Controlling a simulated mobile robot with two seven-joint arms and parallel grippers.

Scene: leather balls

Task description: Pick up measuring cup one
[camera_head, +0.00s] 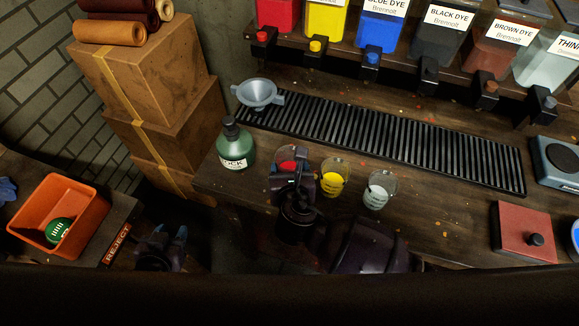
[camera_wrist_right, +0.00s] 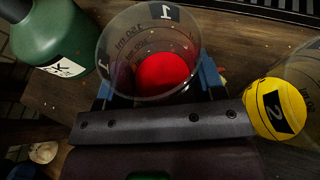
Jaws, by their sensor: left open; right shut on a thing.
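Measuring cup one, a clear cup with a black "1" label and red at its bottom, stands upright near the bench's front edge in the head view (camera_head: 286,157). It also shows from above in the right wrist view (camera_wrist_right: 126,45). My right gripper (camera_head: 292,180) is shut on this cup, its blue fingers (camera_wrist_right: 155,88) on either side. My right arm hides part of the cup in the head view, and I cannot tell if it touches the bench. My left gripper (camera_head: 168,234) is open and empty, low between the reject table and the bench.
A green bottle (camera_head: 235,147) stands close on the left. Behind are a black grate (camera_head: 400,140), a grey funnel (camera_head: 259,93) and dye dispensers (camera_head: 326,17).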

